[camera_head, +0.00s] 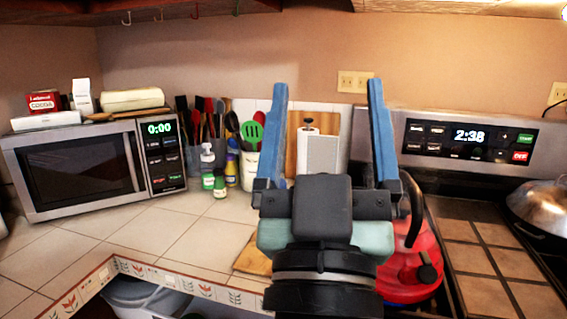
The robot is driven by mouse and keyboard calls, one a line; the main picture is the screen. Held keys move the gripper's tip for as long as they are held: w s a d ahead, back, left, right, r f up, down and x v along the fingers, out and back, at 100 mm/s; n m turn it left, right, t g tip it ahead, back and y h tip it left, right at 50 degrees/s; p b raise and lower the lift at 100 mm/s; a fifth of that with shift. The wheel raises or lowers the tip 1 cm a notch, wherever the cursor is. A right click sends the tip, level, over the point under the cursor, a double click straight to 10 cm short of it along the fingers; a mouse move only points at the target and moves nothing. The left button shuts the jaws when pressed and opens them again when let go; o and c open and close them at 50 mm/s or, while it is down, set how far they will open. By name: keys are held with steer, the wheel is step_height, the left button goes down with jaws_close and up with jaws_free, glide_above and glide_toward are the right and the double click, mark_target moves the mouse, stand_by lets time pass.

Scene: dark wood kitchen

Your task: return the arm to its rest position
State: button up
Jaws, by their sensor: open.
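My gripper (329,135) is in the middle of the camera_head view, its two blue fingers pointing up and spread wide apart. It is open, and I see nothing held between the fingers. My wrist hides part of the counter and part of a red kettle (412,265) at the lower right.
A microwave (80,170) with boxes on top stands at the left. Bottles (208,170) and utensil holders line the wall. The stove (490,245) with a metal pan lid (540,205) is at the right. The tiled counter (150,230) is clear at front left.

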steer(key=s+a+r+t+y+p, duration=0.1)
steer(key=s+a+r+p, duration=0.1)
steer(key=r+p, duration=0.4)
steer(key=s+a+r+y+p, duration=0.1)
steer(key=r+p, duration=0.6)
steer(key=r, duration=0.8)
steer(key=shift+s+a+t+y, duration=0.4)
steer(key=shift+s+y, duration=0.2)
steer(key=shift+s, duration=0.6)
